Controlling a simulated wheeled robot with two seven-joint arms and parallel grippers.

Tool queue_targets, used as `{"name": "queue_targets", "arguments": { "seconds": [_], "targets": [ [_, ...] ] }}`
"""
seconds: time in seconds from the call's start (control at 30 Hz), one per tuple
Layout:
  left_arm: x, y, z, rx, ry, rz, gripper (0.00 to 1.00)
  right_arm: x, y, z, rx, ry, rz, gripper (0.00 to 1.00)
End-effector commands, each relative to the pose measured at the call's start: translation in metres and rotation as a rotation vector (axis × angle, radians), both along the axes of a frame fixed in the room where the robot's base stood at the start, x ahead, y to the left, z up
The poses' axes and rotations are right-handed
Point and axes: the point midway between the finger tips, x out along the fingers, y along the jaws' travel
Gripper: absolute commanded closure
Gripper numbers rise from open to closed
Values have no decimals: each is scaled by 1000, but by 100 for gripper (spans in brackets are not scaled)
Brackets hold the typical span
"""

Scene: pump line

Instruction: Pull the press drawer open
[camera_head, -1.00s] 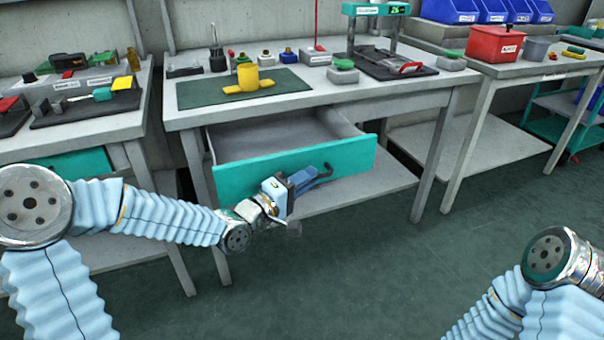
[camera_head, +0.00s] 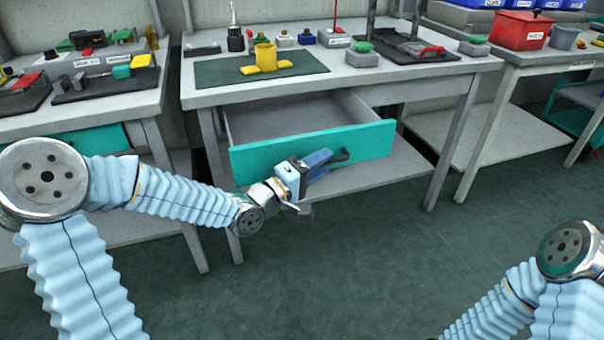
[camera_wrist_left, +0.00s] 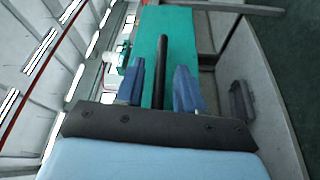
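The press drawer (camera_head: 262,160) has a teal front and stands well out from under the middle bench, with its grey inside showing. Its dark bar handle (camera_head: 341,155) is on the front; in the left wrist view the handle (camera_wrist_left: 162,75) runs between the two blue fingers. My left gripper (camera_head: 322,160) is at the handle, and it also shows in the left wrist view (camera_wrist_left: 160,88). Its fingers are apart, one each side of the bar, with teal visible in the gaps. My right gripper is outside the views; only part of that arm shows.
The middle bench (camera_head: 350,80) carries a green mat (camera_head: 215,72) with a yellow part (camera_head: 264,58) on it, and several small fixtures. A lower shelf (camera_head: 385,175) lies under the drawer. The green floor (camera_head: 370,270) in front is clear.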

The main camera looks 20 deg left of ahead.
Motion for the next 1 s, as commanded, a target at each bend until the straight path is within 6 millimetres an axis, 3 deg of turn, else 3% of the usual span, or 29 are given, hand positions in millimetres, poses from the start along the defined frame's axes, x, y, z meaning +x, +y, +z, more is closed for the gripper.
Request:
{"name": "queue_targets", "arguments": {
  "seconds": [0.17, 0.43, 0.5, 0.6, 1.0],
  "targets": [
    [-28, 21, -2, 5, 2, 5, 62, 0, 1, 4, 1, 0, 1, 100],
    [-90, 62, -10, 3, 4, 7, 62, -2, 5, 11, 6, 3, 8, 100],
    [-93, 65, -17, 7, -6, 6, 62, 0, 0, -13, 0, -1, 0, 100],
    [-99, 69, -16, 3, -5, 4, 62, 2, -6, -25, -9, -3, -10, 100],
    [-109, 73, -10, -1, 3, 0, 62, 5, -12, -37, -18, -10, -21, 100]
  ]
}}
